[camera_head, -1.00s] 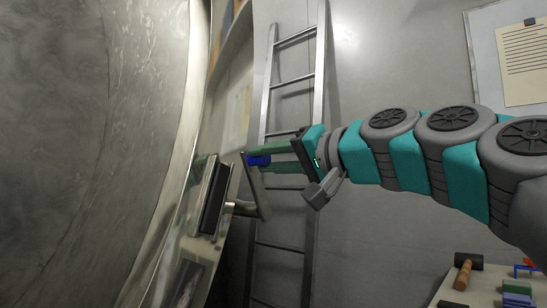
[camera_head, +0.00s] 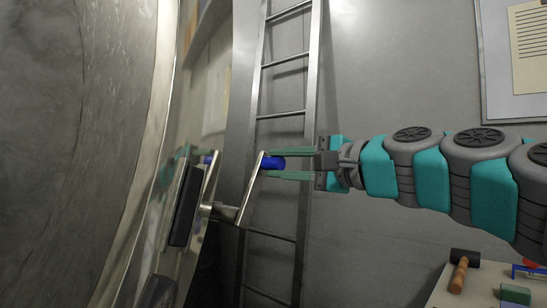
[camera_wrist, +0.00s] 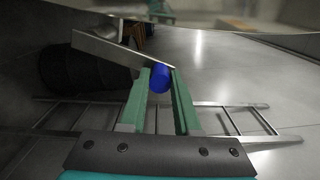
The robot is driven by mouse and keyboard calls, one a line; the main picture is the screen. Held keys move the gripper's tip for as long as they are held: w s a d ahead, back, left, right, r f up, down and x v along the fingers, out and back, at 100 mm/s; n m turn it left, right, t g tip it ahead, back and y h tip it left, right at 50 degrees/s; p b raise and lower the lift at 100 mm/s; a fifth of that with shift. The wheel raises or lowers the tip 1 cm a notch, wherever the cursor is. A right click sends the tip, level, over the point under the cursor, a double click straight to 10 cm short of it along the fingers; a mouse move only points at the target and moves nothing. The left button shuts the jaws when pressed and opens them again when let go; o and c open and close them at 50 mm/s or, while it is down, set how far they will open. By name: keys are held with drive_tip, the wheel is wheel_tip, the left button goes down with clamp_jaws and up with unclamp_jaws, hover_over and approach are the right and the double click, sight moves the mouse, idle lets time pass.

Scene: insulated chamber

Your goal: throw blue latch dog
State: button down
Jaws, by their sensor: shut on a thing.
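The blue latch dog is a flat metal lever (camera_head: 250,192) with a blue knob (camera_head: 273,163) at its upper end. Its lower end joins a metal shaft (camera_head: 222,211) on the door hardware at left. My gripper (camera_head: 267,165) reaches in level from the right, its green fingers above and below the knob, shut on it. In the wrist view the blue knob (camera_wrist: 160,79) sits between the fingertips, with the metal lever (camera_wrist: 105,50) running off to the left. The fingers partly hide the knob's sides.
A metal ladder (camera_head: 283,116) stands against the wall right behind the gripper. A dark pad (camera_head: 186,205) is on the shiny door surface at left. A table (camera_head: 480,285) with a mallet (camera_head: 461,270) and a green block (camera_head: 515,294) is at lower right.

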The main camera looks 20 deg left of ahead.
drive_tip(key=shift+w+d+f+m, duration=0.2)
drive_tip(key=shift+w+f+m, duration=0.15)
drive_tip(key=shift+m, duration=0.2)
drive_tip(key=shift+w+d+f+m, duration=0.15)
drive_tip(key=shift+w+f+m, duration=0.05)
drive_tip(key=shift+w+m, duration=0.3)
drive_tip(key=c, duration=0.6)
unclamp_jaws()
drive_tip(key=shift+b+v, duration=0.35)
drive_tip(key=shift+v, duration=3.6)
drive_tip(key=shift+f, duration=0.15)
